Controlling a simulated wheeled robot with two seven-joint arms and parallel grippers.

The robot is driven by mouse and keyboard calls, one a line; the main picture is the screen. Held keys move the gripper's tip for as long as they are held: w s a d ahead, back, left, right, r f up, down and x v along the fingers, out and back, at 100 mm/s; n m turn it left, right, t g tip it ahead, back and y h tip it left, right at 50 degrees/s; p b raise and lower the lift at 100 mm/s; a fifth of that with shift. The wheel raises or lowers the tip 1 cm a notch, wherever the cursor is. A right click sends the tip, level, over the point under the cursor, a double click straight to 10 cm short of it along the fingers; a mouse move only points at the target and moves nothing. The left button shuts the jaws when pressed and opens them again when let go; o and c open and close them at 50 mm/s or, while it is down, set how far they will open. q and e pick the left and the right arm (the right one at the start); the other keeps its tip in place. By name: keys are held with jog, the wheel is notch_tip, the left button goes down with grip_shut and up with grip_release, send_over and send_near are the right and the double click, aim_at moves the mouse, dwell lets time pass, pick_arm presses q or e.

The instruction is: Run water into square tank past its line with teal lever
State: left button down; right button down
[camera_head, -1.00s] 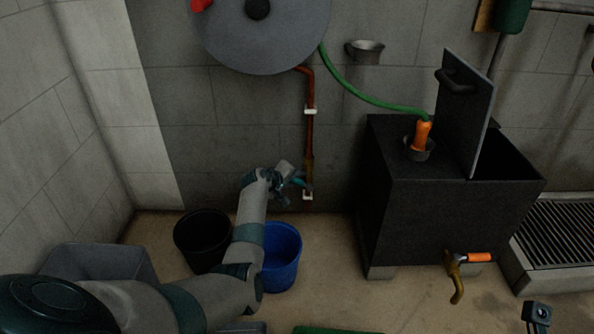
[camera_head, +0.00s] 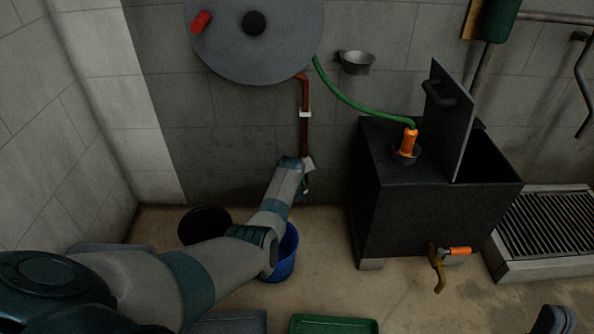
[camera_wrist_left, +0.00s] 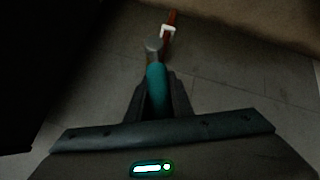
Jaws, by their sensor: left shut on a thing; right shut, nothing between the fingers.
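The teal lever (camera_wrist_left: 157,84) is between the fingers of my left gripper (camera_wrist_left: 156,98) in the left wrist view, with a grey valve body and red-brown pipe beyond it. In the head view my left wrist hides most of the lever at the lower end of the pipe (camera_head: 305,135). The black square tank (camera_head: 420,215) stands to the right, its lid (camera_head: 452,125) raised. A green hose (camera_head: 345,98) runs to an orange nozzle (camera_head: 408,141) at its top. The water level and line are not visible. My right gripper (camera_head: 556,321) is shut and empty at the bottom right corner.
A brass tap with an orange handle (camera_head: 459,251) sticks out of the tank's front. A black bucket (camera_head: 204,228) and a blue bucket (camera_head: 283,262) stand under my left arm. A floor grate (camera_head: 550,222) lies right of the tank. A green tray (camera_head: 335,326) lies in front.

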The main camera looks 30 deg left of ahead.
pick_arm(q)
jog(key=shift+w+d+r+m+g+y, duration=0.1)
jog(key=shift+w+d+m+g+y, duration=0.1)
jog(key=shift+d+m+g+y, duration=0.3)
jog(key=shift+a, duration=0.15)
jog(key=c, duration=1.6)
grip_release()
jog(key=shift+o, duration=0.2)
jog(key=shift+r, duration=0.1)
